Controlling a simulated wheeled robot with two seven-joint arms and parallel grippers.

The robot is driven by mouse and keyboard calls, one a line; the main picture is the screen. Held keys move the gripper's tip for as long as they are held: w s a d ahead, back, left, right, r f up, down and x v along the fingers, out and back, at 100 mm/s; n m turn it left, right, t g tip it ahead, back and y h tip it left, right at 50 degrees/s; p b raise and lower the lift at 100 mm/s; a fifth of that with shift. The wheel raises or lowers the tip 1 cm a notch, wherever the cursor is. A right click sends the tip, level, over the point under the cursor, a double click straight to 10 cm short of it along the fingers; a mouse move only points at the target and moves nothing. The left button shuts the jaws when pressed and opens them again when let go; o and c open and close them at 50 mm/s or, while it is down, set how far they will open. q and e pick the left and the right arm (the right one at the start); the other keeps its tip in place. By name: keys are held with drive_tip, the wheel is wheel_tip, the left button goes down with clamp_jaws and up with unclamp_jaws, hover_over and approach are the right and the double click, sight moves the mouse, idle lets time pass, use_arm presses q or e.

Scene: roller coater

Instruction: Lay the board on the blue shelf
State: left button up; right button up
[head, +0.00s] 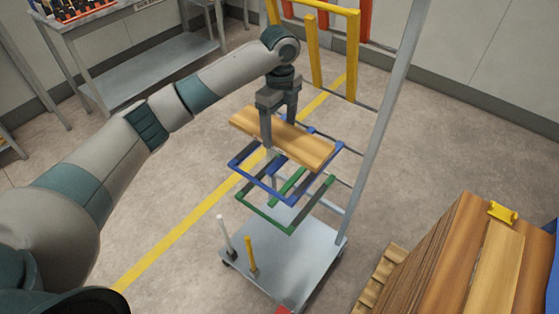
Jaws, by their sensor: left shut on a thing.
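The board is long and light brown and looks roughly level. It appears over the blue shelf (244,174), an open blue frame on the grey trolley. The board hides much of the far part of the blue shelf. I cannot tell whether the board touches the shelf or hangs just above it. My right gripper is not in view.
A green shelf frame (262,216) sits below the blue one. The trolley's grey base (290,262) carries a white post and a yellow post; its tall upright (383,115) stands right. Stacked boards (440,262) are at lower right.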

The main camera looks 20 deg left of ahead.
use_arm(q)
drive_tip(key=p, duration=0.2)
hover_over(280, 161)
drive_tip(key=shift+f, duration=3.1)
drive_tip(key=shift+f+p, duration=0.45)
drive_tip(key=shift+f, duration=1.4)
drive_tip(key=shift+f, duration=0.15)
drive_tip(key=o, duration=1.3)
